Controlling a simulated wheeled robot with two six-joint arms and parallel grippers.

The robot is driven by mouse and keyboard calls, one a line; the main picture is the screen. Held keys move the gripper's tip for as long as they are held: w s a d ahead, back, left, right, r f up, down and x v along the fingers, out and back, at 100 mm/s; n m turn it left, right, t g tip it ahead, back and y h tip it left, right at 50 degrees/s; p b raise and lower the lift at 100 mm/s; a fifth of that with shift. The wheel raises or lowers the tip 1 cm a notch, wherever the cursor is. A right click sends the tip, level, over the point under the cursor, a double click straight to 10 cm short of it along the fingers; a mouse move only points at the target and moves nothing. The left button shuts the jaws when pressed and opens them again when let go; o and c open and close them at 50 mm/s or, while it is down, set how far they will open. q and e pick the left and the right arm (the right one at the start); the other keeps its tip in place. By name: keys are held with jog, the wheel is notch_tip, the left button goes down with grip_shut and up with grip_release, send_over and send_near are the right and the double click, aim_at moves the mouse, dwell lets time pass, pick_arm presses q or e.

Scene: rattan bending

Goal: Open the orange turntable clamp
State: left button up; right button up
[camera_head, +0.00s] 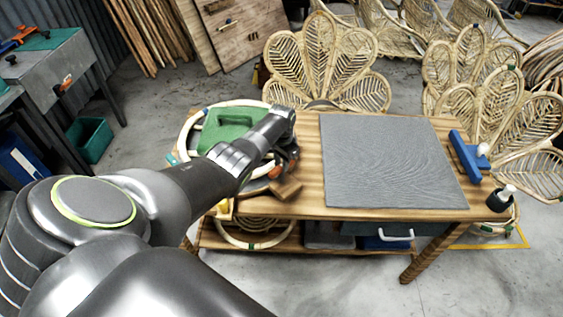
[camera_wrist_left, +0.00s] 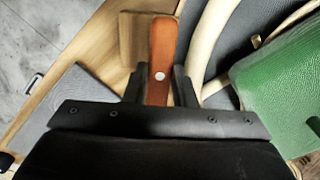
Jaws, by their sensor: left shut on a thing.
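The orange turntable clamp shows in the left wrist view as an orange lever (camera_wrist_left: 162,58) with a silver rivet. My left gripper (camera_wrist_left: 161,80) is shut on this lever, with one dark finger on each side. In the head view my left gripper (camera_head: 284,150) is over the left part of the table, and only a bit of the orange clamp (camera_head: 276,171) shows beside it. The rest of the clamp is hidden behind my gripper. The turntable lies under a green block (camera_head: 226,127) and a pale rattan ring (camera_head: 187,130). My right gripper is not in view.
A grey mat (camera_head: 385,160) covers the middle of the wooden table (camera_head: 305,185). A small wooden block (camera_head: 285,190) sits near the clamp. A blue tool (camera_head: 465,157) and a dark bottle (camera_head: 500,198) stand at the right edge. Rattan chairs (camera_head: 325,55) stand behind.

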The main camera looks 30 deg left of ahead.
pick_arm(q)
jog(key=o, duration=1)
jog(key=shift+r, duration=0.1)
jog(key=shift+r, duration=0.25)
notch_tip(320, 180, up, 5)
jog(key=shift+f+p, duration=0.15)
jog(key=shift+p, duration=0.35)
notch_tip(320, 180, up, 12)
jog(key=shift+r+b, duration=0.1)
jog(key=shift+b, duration=0.75)
